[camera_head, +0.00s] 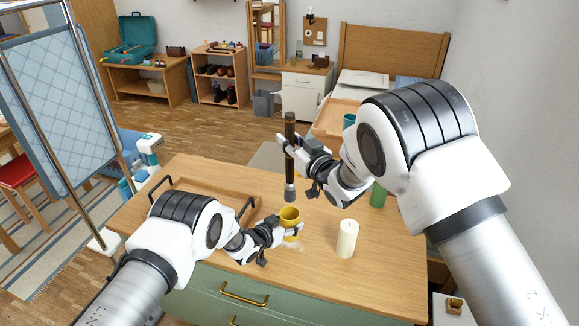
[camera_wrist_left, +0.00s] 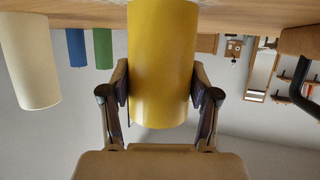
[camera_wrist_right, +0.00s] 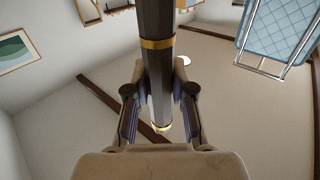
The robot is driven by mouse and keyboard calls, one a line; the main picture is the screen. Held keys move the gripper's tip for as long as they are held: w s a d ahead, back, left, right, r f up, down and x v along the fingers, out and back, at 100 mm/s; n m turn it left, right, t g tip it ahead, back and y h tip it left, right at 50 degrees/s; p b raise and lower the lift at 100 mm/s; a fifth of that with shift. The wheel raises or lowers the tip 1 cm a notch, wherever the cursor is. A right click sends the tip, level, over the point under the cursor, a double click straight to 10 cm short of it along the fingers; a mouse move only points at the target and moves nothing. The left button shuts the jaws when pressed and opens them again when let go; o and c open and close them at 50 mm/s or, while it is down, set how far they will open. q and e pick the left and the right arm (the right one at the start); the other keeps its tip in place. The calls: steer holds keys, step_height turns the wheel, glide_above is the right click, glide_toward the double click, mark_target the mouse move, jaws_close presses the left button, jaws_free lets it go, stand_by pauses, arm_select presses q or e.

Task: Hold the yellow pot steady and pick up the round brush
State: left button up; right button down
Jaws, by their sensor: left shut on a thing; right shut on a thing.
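The yellow pot (camera_head: 290,215) stands upright on the wooden dresser top. My left gripper (camera_head: 287,232) is shut around its side, and the pot fills the middle of the left wrist view (camera_wrist_left: 162,60). The round brush (camera_head: 290,155) has a long dark handle with gold bands and a grey tip pointing down. My right gripper (camera_head: 296,145) is shut on its handle and holds it upright above the pot. In the right wrist view the handle (camera_wrist_right: 156,70) runs between the fingers. The brush tip is clear of the pot's opening.
A cream candle (camera_head: 347,239) stands right of the pot. A green cylinder (camera_head: 378,194) and a blue one (camera_head: 349,121) stand farther back. A wooden tray (camera_head: 215,190) with dark handles lies to the left. The front right of the top is clear.

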arm_select(q)
steer(key=shift+f, duration=0.1)
arm_select(e)
step_height(320, 180, up, 3)
steer(key=shift+f, duration=0.2)
arm_select(q)
steer(key=o, duration=1.3)
arm_select(e)
steer(key=shift+w+f, duration=0.1)
